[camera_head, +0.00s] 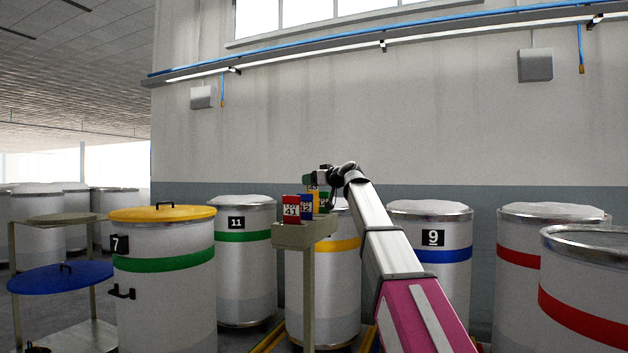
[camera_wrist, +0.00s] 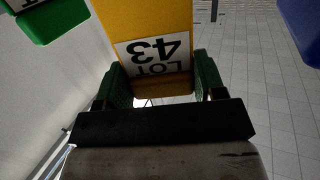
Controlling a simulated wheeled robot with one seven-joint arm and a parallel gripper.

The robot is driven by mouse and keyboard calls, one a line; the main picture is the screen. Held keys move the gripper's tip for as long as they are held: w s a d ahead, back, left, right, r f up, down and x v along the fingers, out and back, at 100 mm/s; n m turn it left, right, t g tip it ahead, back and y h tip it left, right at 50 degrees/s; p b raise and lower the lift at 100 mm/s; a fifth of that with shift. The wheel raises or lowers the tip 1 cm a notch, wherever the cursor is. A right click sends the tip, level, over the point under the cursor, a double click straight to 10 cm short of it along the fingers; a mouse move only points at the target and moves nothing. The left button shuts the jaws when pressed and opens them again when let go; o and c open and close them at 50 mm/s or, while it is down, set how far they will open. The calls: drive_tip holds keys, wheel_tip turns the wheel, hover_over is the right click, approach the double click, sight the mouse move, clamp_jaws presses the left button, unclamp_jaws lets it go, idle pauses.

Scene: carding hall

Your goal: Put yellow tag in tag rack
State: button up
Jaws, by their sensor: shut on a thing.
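The yellow tag (camera_wrist: 150,25), marked LOT 43, is between the green-padded fingers of my gripper (camera_wrist: 165,85) in the wrist view. My gripper is shut on its lower end. In the head view my gripper (camera_head: 322,180) is over the tag rack (camera_head: 300,236), a grey-green tray on a post, and a sliver of the yellow tag (camera_head: 315,198) shows behind the other tags. A red tag (camera_head: 291,208) marked 41 and a blue tag (camera_head: 306,208) marked 42 stand upright in the rack. A green tag (camera_head: 324,200) is beside the yellow. Whether the yellow tag touches the rack is hidden.
White cans stand around the rack: can 11 (camera_head: 245,270) to the left, a yellow-banded can (camera_head: 340,275) behind, can 9 (camera_head: 432,255) to the right. Can 7 (camera_head: 165,285) with a yellow lid and a shelf cart (camera_head: 60,218) are at left.

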drive_tip(key=shift+f, duration=0.2)
drive_tip(key=o, duration=1.3)
drive_tip(key=shift+c, duration=0.2)
drive_tip(key=shift+r, duration=0.15)
drive_tip(key=shift+r, duration=0.35)
drive_tip(key=v, duration=1.2)
